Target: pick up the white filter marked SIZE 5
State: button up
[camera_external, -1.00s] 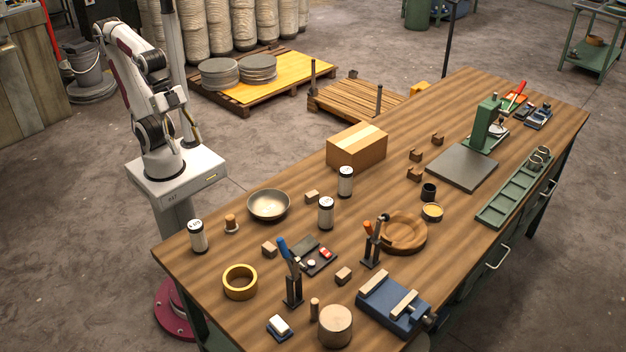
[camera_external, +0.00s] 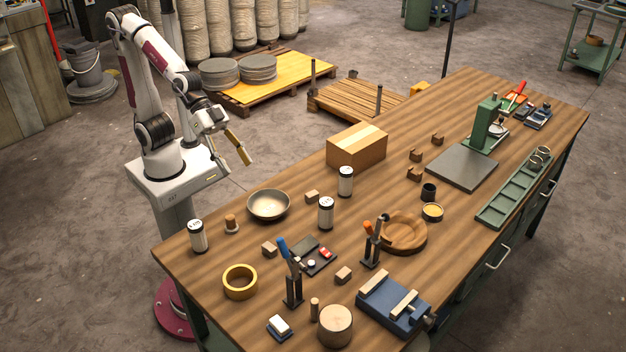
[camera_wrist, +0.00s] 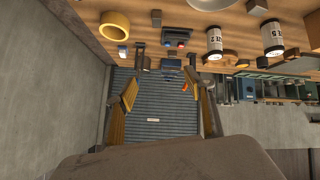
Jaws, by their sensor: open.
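My gripper (camera_external: 241,149) is open and empty, raised beyond the bench's back left edge, apart from all filters. Its yellow fingers (camera_wrist: 166,88) are spread in the wrist view.
A metal bowl (camera_external: 269,205) sits between the near left and middle filters. A cardboard box (camera_external: 357,147) stands behind the farthest filter. Small wooden blocks (camera_external: 312,196), a yellow ring (camera_external: 240,283) and upright tools (camera_external: 291,273) crowd the bench's near part.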

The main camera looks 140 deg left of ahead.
jog(key=w+a+f+n+t+y, duration=0.1)
jog(key=w+a+f+n+y, duration=0.1)
jog(key=w+a, duration=0.45)
jog(key=n+g+y, duration=0.1)
jog(key=n+y, duration=0.3)
jog(key=y, duration=0.2)
send_near(345, 183)
jog(key=w+d+r, duration=0.5)
jog(key=d, duration=0.1)
jog(key=s+a+f+n+g+y, duration=0.2)
jog(key=s+a+f+y, duration=0.1)
jog(key=a, duration=0.5)
jog(key=shift+f+g+y, duration=0.3)
jog(key=shift+f, duration=0.55)
jog(key=shift+w, duration=0.1)
jog(key=shift+x, duration=1.25)
jog(key=shift+f, duration=0.1)
jog(key=shift+f, duration=0.1)
